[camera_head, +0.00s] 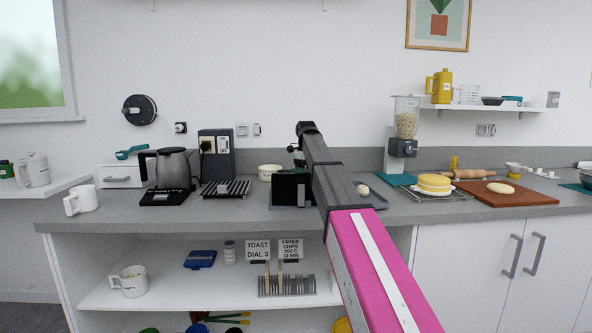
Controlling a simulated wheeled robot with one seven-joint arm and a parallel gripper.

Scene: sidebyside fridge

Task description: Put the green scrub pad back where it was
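My arm reaches up from the lower right, and its dark far end is over the counter (345,211). My gripper (294,161) is small, dark and partly hidden by the arm, so its fingers cannot be made out. A black boxy shape (290,188) is just below it; I cannot tell whether the two touch. I cannot pick out the green scrub pad with certainty. A small green item (6,170) shows at the far left edge, and another green item (149,330) is cut off at the bottom; neither can be identified.
A kettle (173,166), wire rack (225,188) and cream bowl (268,172) stand left of the arm. A grain dispenser (404,130), yellow-topped stack (434,182) and wooden board (504,193) are to the right. The open shelf (205,296) below holds a white mug (130,281) and slotted rack (286,285).

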